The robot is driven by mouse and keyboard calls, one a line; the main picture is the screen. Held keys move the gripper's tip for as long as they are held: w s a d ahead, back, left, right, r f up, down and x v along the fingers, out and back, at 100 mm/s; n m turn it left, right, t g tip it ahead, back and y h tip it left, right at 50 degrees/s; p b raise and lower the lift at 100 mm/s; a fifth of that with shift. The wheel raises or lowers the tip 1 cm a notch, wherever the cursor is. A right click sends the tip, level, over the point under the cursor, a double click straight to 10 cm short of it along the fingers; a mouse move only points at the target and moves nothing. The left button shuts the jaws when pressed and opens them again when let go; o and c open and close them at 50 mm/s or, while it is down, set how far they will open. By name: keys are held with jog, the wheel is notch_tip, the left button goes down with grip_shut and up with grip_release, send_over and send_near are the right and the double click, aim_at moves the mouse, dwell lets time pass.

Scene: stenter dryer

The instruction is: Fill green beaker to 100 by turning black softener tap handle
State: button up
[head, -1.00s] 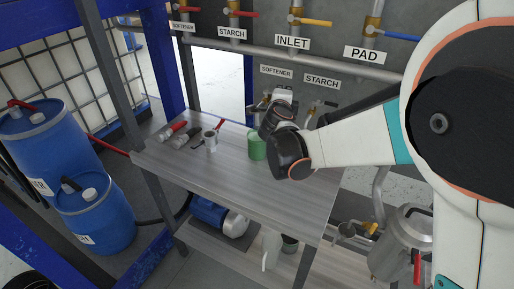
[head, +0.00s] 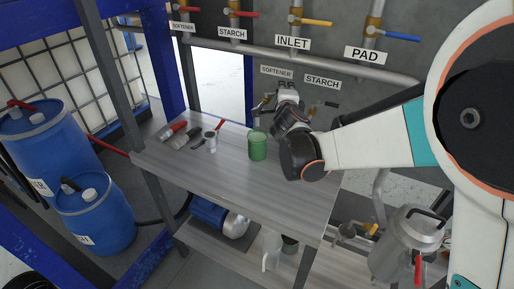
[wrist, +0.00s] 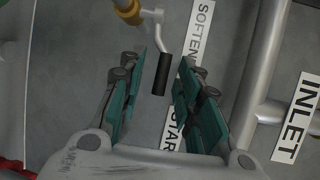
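The green beaker (head: 257,146) stands upright on the grey table, below and slightly left of my gripper; its fill level cannot be read. In the wrist view the softener tap has a brass body (wrist: 128,10) and a bent metal lever ending in a black handle (wrist: 162,74). My gripper (wrist: 160,64) is open, with its teal-padded fingers on either side of the black handle. I see a gap on both sides and no clear contact. In the head view my gripper (head: 287,86) is at the wall below the SOFTENER sign (head: 277,72), and it mostly hides the tap.
The table (head: 215,178) also holds a metal cup (head: 210,141) and red-capped bottles (head: 172,131) at left. A starch tap (head: 325,108) is right of my gripper. Pipes with red, yellow and blue levers run above. Blue drums (head: 93,215) stand at left; a metal pot (head: 405,245) at lower right.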

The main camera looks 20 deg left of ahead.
jog(key=p+v, duration=0.1)
jog(key=v, duration=1.2)
jog(key=shift+s, duration=0.3)
jog(key=shift+r, duration=0.1)
jog(key=v, duration=0.8)
jog(key=shift+w+a, duration=0.1)
jog(key=shift+w, duration=0.1)
